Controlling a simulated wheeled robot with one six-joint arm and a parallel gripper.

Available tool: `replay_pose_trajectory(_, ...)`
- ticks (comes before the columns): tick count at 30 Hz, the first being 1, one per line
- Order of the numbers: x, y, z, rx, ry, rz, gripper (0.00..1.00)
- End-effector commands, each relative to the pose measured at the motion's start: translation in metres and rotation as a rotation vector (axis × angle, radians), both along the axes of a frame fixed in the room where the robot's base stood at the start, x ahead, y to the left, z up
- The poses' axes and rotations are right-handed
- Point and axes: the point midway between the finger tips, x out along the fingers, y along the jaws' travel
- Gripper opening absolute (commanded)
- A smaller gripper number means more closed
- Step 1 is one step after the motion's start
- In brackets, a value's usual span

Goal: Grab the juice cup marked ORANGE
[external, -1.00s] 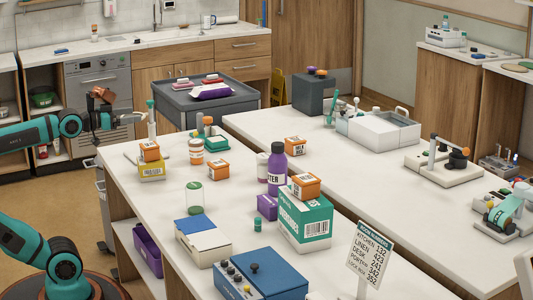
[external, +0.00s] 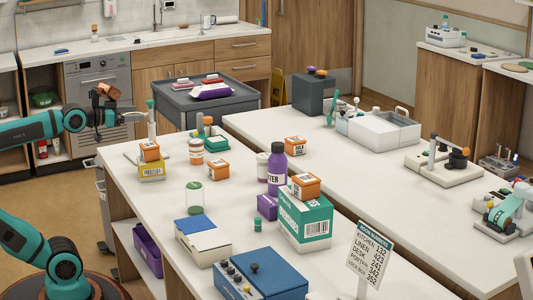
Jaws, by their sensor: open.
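The far table (external: 350,165) has clear room.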

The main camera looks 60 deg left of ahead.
Motion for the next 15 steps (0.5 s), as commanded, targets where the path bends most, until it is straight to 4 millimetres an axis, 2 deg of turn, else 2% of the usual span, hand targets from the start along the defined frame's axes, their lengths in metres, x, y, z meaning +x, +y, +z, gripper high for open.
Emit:
replay_pose_trajectory(6,0.048,0.014,0.008,0.060,0.182,0.023,0.79)
replay_pose_trajectory(15,0.111,0.040,0.010,0.135,0.454,0.032,0.79)
